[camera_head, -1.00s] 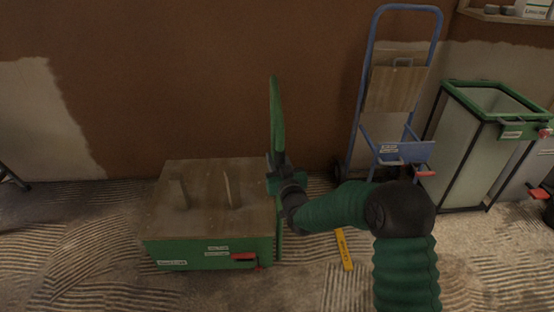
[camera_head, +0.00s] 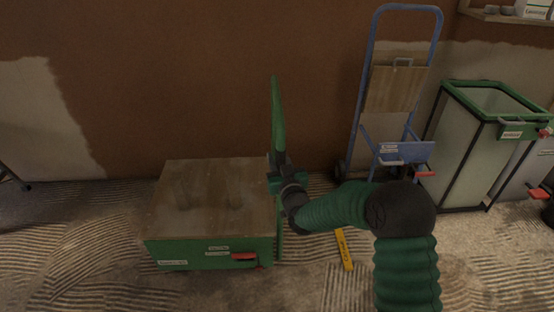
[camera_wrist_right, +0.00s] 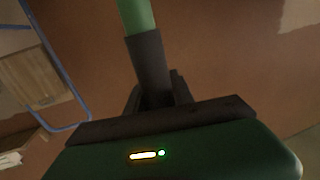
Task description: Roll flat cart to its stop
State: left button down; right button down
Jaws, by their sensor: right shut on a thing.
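The flat cart (camera_head: 210,250) has a wooden deck and green sides with white labels and a red lever at the front. It stands on the ridged floor at the left of centre in the head view. Its tall green handle (camera_head: 277,110) rises at its right side. My right gripper (camera_head: 279,172) is shut on the lower part of this handle, which also shows in the right wrist view (camera_wrist_right: 138,15). A yellow strip with lettering (camera_head: 344,250) lies on the floor to the right of the cart. I cannot tell whether it is the stop. My left gripper is out of view.
A blue hand truck (camera_head: 404,151) carrying a board leans near the brown wall at the right. A green-topped frame bin (camera_head: 460,150) stands beside it. A shelf (camera_head: 505,16) is at the top right.

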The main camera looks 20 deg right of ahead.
jog(key=s+d+p, duration=0.2)
jog(key=s+d, duration=0.1)
jog(key=d, duration=0.8)
jog(key=s+d+p, duration=0.2)
jog(key=s+d, duration=0.1)
jog(key=d, duration=0.8)
jog(key=s+d+p, duration=0.2)
jog(key=s+d, duration=0.1)
jog(key=d, duration=0.9)
jog(key=shift+s+p, duration=0.35)
jog(key=c, duration=1.4)
grip_release()
jog(key=o, duration=0.3)
jog(key=shift+d, duration=0.15)
jog(key=s+a+p, duration=0.1)
jog(key=s+p, duration=0.5)
jog(key=s, duration=1)
jog(key=shift+s+a+f, duration=0.15)
jog(key=shift+s+a, duration=0.05)
jog(key=shift+s, duration=0.2)
